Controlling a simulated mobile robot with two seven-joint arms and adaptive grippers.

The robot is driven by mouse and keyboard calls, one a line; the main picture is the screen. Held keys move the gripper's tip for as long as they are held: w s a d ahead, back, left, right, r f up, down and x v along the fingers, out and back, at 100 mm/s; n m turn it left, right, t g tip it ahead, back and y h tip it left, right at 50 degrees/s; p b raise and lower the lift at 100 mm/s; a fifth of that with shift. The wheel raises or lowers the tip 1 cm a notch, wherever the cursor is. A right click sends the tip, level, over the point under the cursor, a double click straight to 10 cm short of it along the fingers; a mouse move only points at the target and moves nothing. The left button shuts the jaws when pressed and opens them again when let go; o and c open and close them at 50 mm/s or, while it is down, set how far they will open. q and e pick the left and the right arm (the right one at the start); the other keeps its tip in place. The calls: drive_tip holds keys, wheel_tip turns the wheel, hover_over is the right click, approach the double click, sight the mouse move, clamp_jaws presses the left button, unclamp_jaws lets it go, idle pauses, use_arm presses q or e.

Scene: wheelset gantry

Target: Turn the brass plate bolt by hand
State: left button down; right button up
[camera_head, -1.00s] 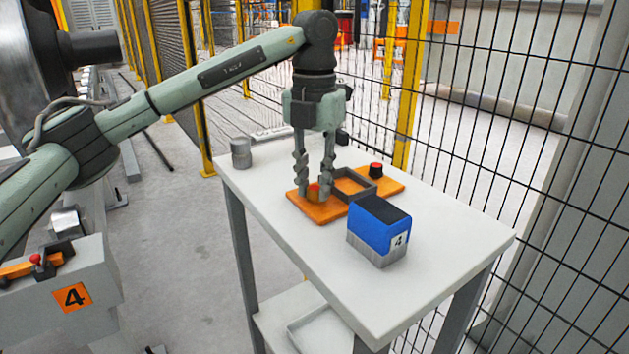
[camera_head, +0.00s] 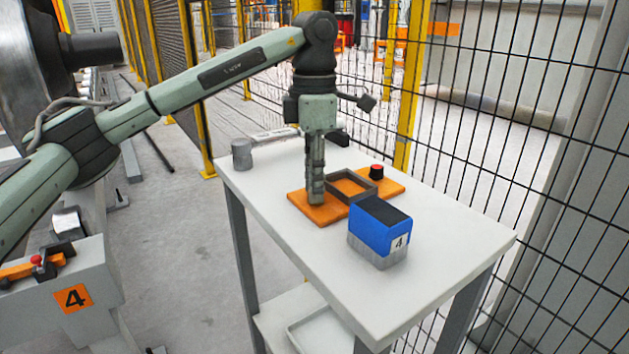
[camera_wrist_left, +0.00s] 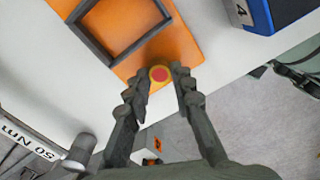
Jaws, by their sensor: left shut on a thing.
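The brass plate bolt (camera_wrist_left: 160,75) shows in the left wrist view as a round yellow-rimmed head with a red top. It stands near the edge of the orange plate (camera_wrist_left: 186,47). In the head view the plate (camera_head: 318,214) lies flat on the white table, and my fingers hide the bolt. My left gripper (camera_head: 316,200) points straight down over the plate, one finger partly behind the other. In the wrist view its fingertips (camera_wrist_left: 160,72) are on either side of the bolt, shut on it. My right gripper is not in view.
A dark square frame (camera_head: 375,192) lies beside the gripper. A blue box (camera_head: 371,236) marked 4 stands nearer the front. A red-topped black knob (camera_head: 376,172), a grey cylinder (camera_head: 241,153) and a tool marked 50 Nm (camera_wrist_left: 22,131) are around. The table's front right (camera_head: 455,240) is clear.

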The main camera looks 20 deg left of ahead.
use_arm(q)
drive_tip(key=m, duration=0.5)
drive_tip(key=shift+w+a+r+m, duration=0.1)
drive_tip(key=shift+w+r+m, duration=0.1)
drive_tip(key=shift+r+m, duration=0.15)
drive_tip(key=shift+m, duration=2.15)
drive_tip(key=c, duration=1.7)
unclamp_jaws()
drive_tip(key=shift+o, duration=0.6)
drive_tip(key=shift+f, duration=0.1)
